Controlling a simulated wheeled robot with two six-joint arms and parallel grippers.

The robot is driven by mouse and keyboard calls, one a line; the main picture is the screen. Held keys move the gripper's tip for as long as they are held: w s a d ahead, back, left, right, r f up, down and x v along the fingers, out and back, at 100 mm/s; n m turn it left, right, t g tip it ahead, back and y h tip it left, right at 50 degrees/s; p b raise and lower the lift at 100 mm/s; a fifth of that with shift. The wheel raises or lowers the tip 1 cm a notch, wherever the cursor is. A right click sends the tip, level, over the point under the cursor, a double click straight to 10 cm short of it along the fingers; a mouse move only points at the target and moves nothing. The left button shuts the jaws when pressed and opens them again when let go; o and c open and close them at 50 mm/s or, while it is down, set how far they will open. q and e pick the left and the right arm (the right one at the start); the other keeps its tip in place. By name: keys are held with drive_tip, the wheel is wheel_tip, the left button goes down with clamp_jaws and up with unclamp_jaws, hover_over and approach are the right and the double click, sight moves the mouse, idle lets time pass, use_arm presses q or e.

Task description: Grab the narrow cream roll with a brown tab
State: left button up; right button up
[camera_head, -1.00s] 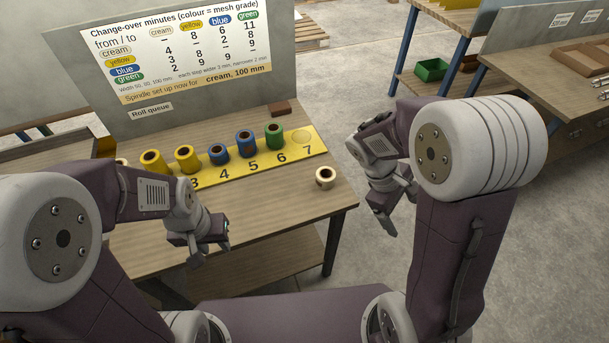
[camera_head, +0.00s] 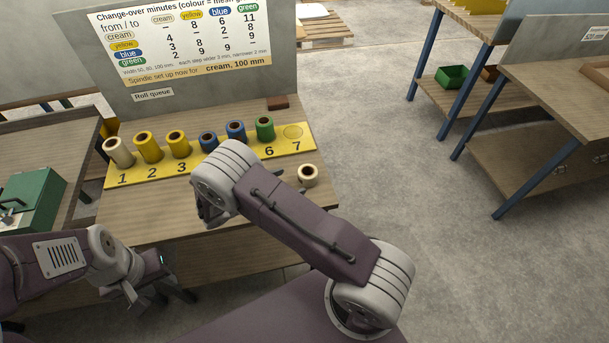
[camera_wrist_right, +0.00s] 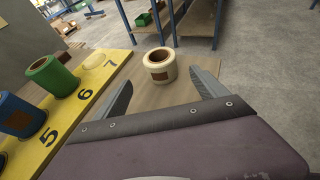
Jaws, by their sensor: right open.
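The narrow cream roll (camera_head: 308,176) stands upright on the bench near its right edge, in front of position 7. In the right wrist view the roll (camera_wrist_right: 160,66) shows a brown tab (camera_wrist_right: 159,76) on its side and a brown core. My right gripper (camera_wrist_right: 161,84) is open, its two fingers spread on either side of the view with the roll ahead between them, not held. In the head view my right forearm hides most of that gripper. My left gripper (camera_head: 160,285) is low at the front left, below the bench top, away from the roll.
A yellow numbered board (camera_head: 190,170) carries a taller cream roll (camera_head: 119,153), yellow rolls (camera_head: 149,147), blue rolls (camera_head: 236,132) and a green roll (camera_head: 264,129). Position 7 is empty. A brown block (camera_head: 277,103) lies behind. A green box (camera_head: 32,203) is at left.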

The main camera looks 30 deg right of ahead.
sight(303, 175)
drive_tip(key=x, duration=0.3)
drive_tip(key=shift+d, duration=0.35)
drive_tip(key=p+x, duration=0.1)
drive_tip(key=x, duration=0.4)
drive_tip(key=shift+d+f, duration=0.15)
drive_tip(key=shift+f, duration=0.15)
drive_tip(key=c, duration=1.5)
drive_tip(key=shift+o, duration=0.2)
drive_tip(key=shift+r, duration=0.1)
drive_tip(key=shift+r, duration=0.35)
drive_tip(key=r, duration=0.2)
drive_tip(key=s+r, duration=0.1)
drive_tip(key=r, duration=0.1)
drive_tip(key=shift+s, duration=0.15)
drive_tip(key=s+d+r, duration=0.1)
drive_tip(key=s+r, duration=0.5)
drive_tip(key=s, duration=0.4)
drive_tip(key=shift+d+r, duration=0.15)
drive_tip(key=shift+d, duration=0.15)
